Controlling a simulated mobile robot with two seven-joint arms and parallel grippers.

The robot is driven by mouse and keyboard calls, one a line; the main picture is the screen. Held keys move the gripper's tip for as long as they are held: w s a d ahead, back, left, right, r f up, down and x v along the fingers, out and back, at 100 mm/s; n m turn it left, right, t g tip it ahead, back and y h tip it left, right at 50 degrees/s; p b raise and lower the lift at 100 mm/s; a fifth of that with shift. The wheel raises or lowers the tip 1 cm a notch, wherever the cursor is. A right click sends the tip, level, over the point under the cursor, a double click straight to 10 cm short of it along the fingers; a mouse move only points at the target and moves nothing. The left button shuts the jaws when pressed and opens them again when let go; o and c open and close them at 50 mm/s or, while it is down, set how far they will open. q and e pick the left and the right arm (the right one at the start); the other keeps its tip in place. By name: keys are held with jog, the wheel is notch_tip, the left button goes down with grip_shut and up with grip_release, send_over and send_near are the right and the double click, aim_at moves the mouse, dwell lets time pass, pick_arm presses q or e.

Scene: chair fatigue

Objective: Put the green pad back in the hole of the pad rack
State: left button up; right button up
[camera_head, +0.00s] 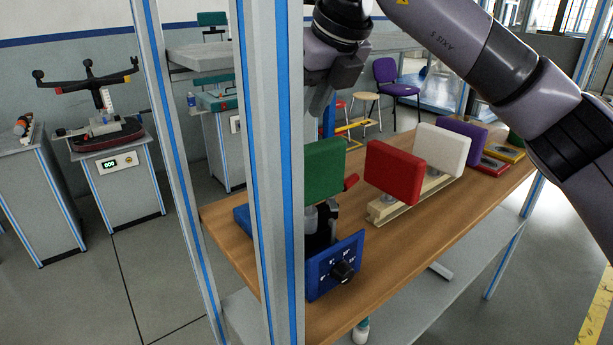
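A green pad (325,168) stands upright behind the blue panel with a dial (334,268), over a dark and grey support; the frame post hides its left edge. The pad rack (402,209) is a cream bar on the wooden table, holding a red pad (394,172) and a white pad (441,149). Its hole is not clearly visible. My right gripper (320,100) hangs just above the green pad, pointing down, with a gap between them in the picture. The post hides part of it, and I cannot tell its opening. My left gripper is not in view.
A blue-edged frame post (266,180) stands close in front. A small red part (351,181) is beside the green pad. The table's front right is clear.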

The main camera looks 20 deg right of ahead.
jog(key=shift+s+d+r, duration=0.1)
jog(key=shift+s+r, duration=0.15)
jog(key=shift+r, duration=0.2)
pick_arm(q)
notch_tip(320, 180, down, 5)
jog(key=b, duration=0.4)
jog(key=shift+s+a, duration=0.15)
pick_arm(e)
jog(key=s+d+r, duration=0.1)
jog(key=s+d, duration=0.1)
jog(key=s, duration=0.4)
jog(key=s+d, duration=0.2)
jog(key=s, duration=0.4)
jog(key=shift+s+d+r, duration=0.15)
jog(key=shift+d+r, duration=0.15)
jog(key=shift+r, duration=0.1)
